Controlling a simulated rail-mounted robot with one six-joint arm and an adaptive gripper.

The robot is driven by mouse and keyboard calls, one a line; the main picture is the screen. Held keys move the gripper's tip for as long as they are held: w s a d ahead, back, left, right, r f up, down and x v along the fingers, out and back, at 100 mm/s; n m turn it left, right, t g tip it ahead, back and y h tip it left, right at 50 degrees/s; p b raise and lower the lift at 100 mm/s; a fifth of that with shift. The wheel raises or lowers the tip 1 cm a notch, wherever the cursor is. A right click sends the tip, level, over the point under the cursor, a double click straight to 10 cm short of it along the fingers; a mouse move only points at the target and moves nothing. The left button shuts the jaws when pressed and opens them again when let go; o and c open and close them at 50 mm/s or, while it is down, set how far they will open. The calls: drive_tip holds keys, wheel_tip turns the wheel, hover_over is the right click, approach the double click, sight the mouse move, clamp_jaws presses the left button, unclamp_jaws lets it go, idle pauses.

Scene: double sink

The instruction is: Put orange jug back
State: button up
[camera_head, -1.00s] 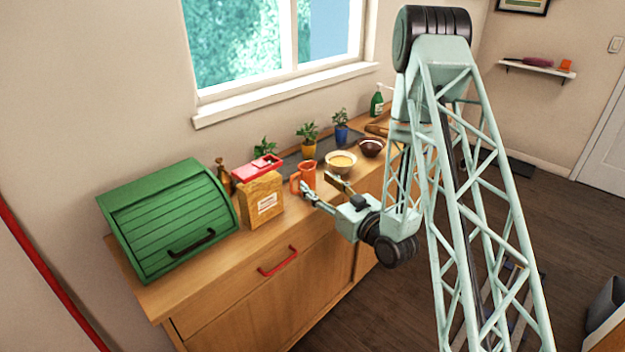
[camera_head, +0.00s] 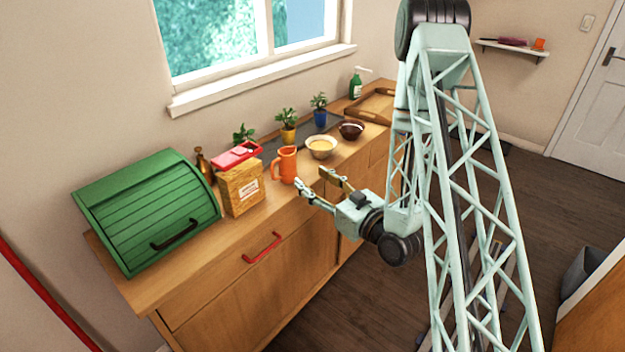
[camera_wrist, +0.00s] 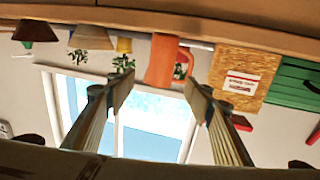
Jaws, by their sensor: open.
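The orange jug (camera_head: 287,166) stands upright on the wooden counter, between the wooden box with a label and a cream bowl. My gripper (camera_head: 311,179) is open and empty, in front of the jug at the counter's front edge, with a gap between them. In the wrist view, which is upside down, the jug (camera_wrist: 160,62) shows between and beyond the two spread fingers of my gripper (camera_wrist: 162,95). Its handle is on the box side. Nothing hides the jug much.
The labelled box (camera_head: 243,190) with a red top and the green bread box (camera_head: 150,210) stand left of the jug. The cream bowl (camera_head: 321,149), a dark bowl (camera_head: 351,132) and potted plants stand right and behind. The floor before the counter is open.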

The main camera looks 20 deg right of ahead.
drive_tip(key=shift+r, duration=0.1)
idle(0.6)
drive_tip(key=shift+r+n+g+h, duration=0.7)
drive_tip(key=shift+r+g+h, duration=1.25)
drive_tip(key=shift+r, duration=1.95)
drive_tip(key=s+d+r+m+g+h, duration=0.3)
drive_tip(key=s+r+g+h, duration=0.15)
drive_tip(key=s+r, duration=1.15)
drive_tip(key=s+a+r+m+g+y, duration=0.1)
drive_tip(key=s+a+r+g, duration=0.1)
drive_tip(key=s, duration=1.4)
drive_tip(key=s+a+r+m+g+y, duration=0.1)
drive_tip(key=s+a, duration=0.4)
drive_tip(key=s, duration=1.1)
drive_tip(key=shift+r+m+g, duration=0.3)
drive_tip(key=shift+r+g, duration=0.05)
drive_tip(key=shift+g, duration=0.35)
drive_tip(key=shift+s, duration=0.1)
